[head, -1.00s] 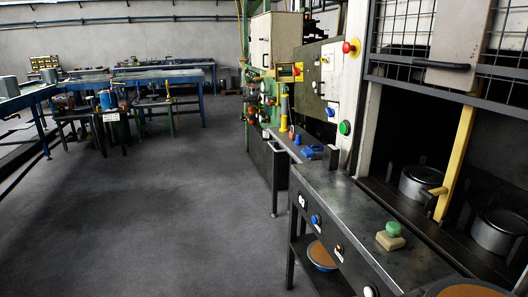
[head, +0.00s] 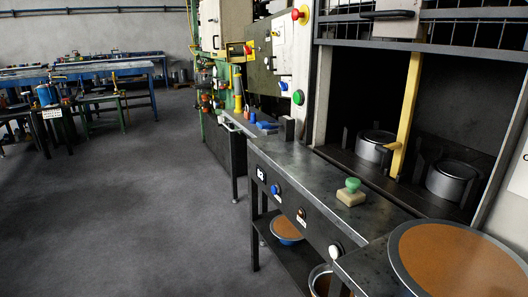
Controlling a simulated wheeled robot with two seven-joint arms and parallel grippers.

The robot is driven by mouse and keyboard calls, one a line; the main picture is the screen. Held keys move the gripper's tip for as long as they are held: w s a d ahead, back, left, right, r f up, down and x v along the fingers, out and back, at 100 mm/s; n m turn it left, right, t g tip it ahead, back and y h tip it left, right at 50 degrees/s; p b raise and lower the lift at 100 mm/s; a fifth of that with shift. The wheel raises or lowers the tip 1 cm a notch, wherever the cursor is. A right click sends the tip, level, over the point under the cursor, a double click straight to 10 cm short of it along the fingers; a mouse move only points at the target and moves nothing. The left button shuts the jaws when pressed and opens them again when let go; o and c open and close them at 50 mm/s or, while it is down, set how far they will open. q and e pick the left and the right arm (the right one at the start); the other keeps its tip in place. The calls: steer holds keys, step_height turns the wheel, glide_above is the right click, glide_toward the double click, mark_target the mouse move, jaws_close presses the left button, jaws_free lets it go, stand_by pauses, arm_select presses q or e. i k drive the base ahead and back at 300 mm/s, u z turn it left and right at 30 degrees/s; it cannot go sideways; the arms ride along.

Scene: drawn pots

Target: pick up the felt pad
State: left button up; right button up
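A small beige block with a green knob on top (head: 350,194) sits on the dark metal bench (head: 315,195), right of the middle of the head view. It looks like the felt pad. It stands upright and apart from other things, nearer the bench's right side. Neither of my grippers is in view.
A large round pan with a brown surface (head: 462,262) stands at the bench's near right end. Two metal pots (head: 375,147) (head: 452,181) sit in the dark recess behind, with a yellow bar (head: 406,110) between them. Floor at left is clear.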

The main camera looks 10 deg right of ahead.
mark_target(351, 196)
steer(key=u, duration=0.85)
steer(key=i, duration=1.4)
steer(key=z, duration=1.9)
